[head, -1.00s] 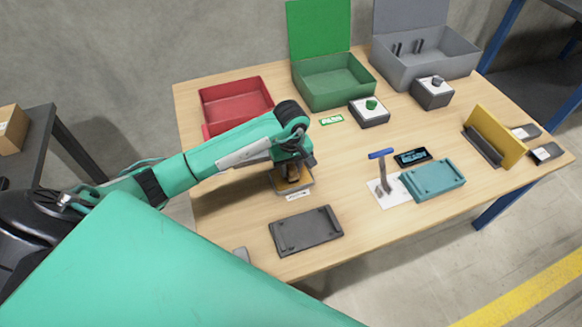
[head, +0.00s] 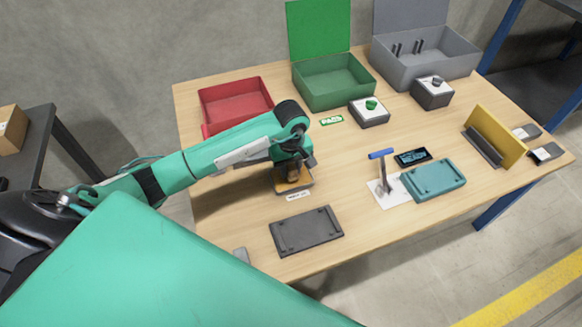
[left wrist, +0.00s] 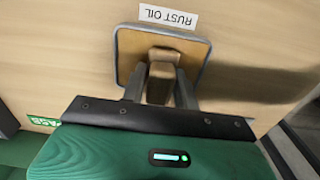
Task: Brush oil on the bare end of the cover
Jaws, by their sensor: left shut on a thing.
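My left gripper (head: 293,168) is over a small shallow oil tray (head: 307,184) on the table's near left part. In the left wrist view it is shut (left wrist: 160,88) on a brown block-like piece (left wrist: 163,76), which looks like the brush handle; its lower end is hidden. The tray's grey rim (left wrist: 119,68) and amber inside surround the piece there, beside a "RUST OIL" label (left wrist: 168,17). I cannot tell whether the brush touches the oil. A dark grey plate (head: 307,231) and a similar teal plate (head: 433,180) lie flat; which is the cover is unclear. My right gripper is out of view.
Behind are a red bin (head: 235,101), an open green box (head: 334,84) and a grey box (head: 425,62). A yellow upright plate (head: 497,136) stands right.

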